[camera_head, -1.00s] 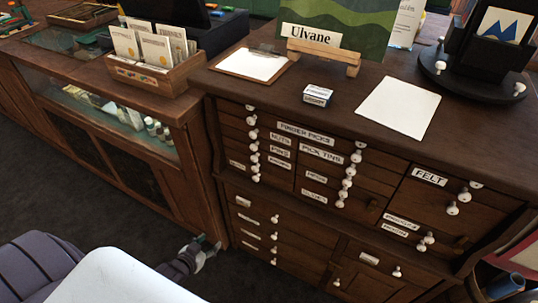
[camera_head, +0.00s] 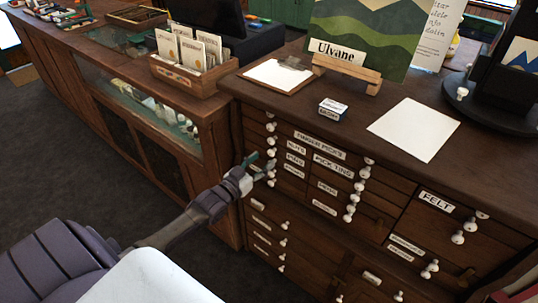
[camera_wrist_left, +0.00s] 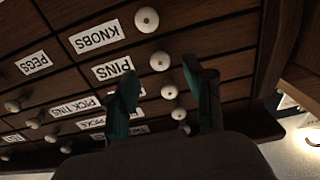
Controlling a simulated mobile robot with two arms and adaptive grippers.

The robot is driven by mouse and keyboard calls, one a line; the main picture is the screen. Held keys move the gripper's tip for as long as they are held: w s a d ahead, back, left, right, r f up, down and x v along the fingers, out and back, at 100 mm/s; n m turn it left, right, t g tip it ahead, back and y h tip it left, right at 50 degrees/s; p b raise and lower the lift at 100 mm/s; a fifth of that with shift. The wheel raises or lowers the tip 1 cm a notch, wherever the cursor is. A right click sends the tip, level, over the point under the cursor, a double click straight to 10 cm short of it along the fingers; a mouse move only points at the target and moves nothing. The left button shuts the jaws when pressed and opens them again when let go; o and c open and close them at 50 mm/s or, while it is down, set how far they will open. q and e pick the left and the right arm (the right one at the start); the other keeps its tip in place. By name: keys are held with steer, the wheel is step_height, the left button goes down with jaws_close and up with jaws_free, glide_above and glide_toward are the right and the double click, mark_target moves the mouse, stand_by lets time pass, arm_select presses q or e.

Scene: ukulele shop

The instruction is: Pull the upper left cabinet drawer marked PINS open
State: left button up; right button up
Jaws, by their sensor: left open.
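The cabinet's upper left drawers sit in a close stack with white round knobs at their edge. The PINS drawer label (camera_head: 295,159) is in this stack, and its front looks flush with its neighbours. My left gripper (camera_head: 257,166) is open in front of the knob column. In the wrist view its teal-padded fingers (camera_wrist_left: 163,98) stand apart on either side of the knob column. I cannot tell whether they touch a knob. My right gripper is not in view.
Other knobs lie close above and below, including the KNOBS drawer (camera_wrist_left: 96,33). The cabinet top holds a clipboard (camera_head: 277,74), a small box (camera_head: 333,110) and a white sheet (camera_head: 413,129). A glass-fronted counter (camera_head: 150,105) stands to the left; dark floor is free before it.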

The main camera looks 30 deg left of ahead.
mark_target(270, 154)
arm_select(q)
steer(key=shift+w+d, duration=0.15)
steer(key=shift+w, duration=2)
steer(key=shift+c, duration=0.3)
jaws_close()
